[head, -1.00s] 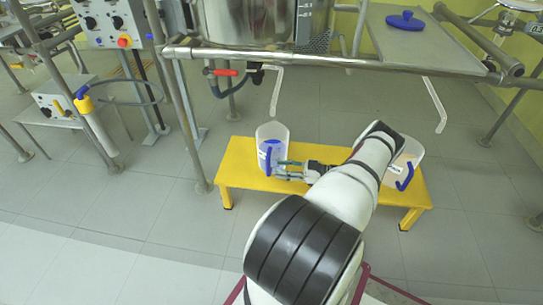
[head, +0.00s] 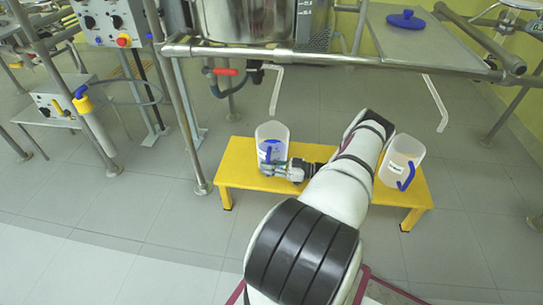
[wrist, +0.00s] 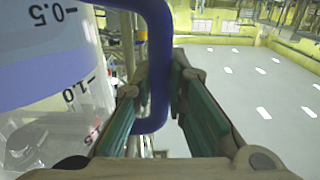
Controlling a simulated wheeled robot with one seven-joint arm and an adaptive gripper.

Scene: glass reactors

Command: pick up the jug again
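A clear jug (head: 271,134) with a blue handle stands upright on the left part of a yellow bench (head: 240,165). My gripper (head: 270,168) is at the jug's near side, by the handle. In the wrist view, the blue handle (wrist: 160,60) passes between the two green-padded fingers (wrist: 160,85). The fingers are apart, with a narrow gap seen beside the handle, so the gripper looks open around it. The jug wall (wrist: 45,60) with its scale marks fills the left side of the wrist view.
A second clear jug (head: 390,160) with a blue handle stands at the bench's right end, beside my arm. A metal frame rail (head: 340,58) and a steel vessel (head: 245,20) are above and behind the bench. A bent clear tube (head: 275,90) hangs above the left jug.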

